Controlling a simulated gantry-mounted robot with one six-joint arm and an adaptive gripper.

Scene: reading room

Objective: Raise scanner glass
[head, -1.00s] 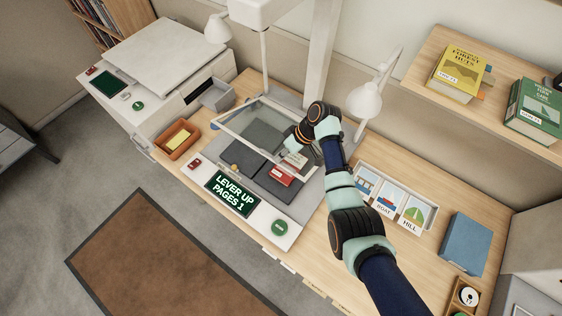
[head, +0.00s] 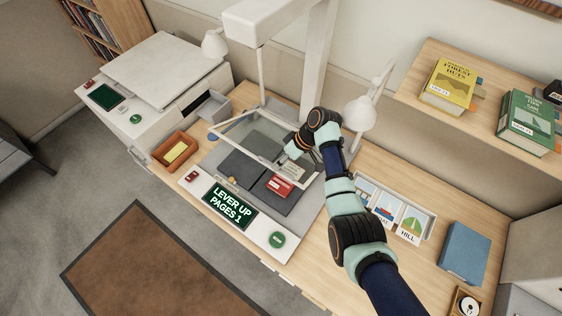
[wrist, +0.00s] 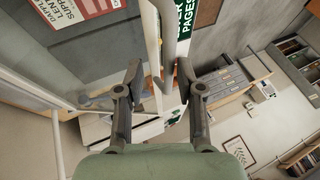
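The scanner glass is a clear pane in a white frame (head: 232,145), tilted up over the dark book cradle (head: 243,168). A red booklet (head: 279,187) and a pale label lie under it. The sign (head: 230,205) reads "LEVER UP PAGES 1". My gripper (head: 287,154) is at the right part of the glass frame, partly hidden by my arm. In the wrist view my gripper (wrist: 160,78) has one finger on each side of a white bar (wrist: 153,40), apparently the frame's edge. I cannot tell whether both fingers touch it.
An orange tray (head: 175,150) and a grey bin (head: 214,106) stand left of the scanner. Picture cards (head: 410,222) in a white tray and a blue box (head: 465,252) are to the right. A lamp (head: 360,113) stands close behind my arm. A post rises behind the scanner.

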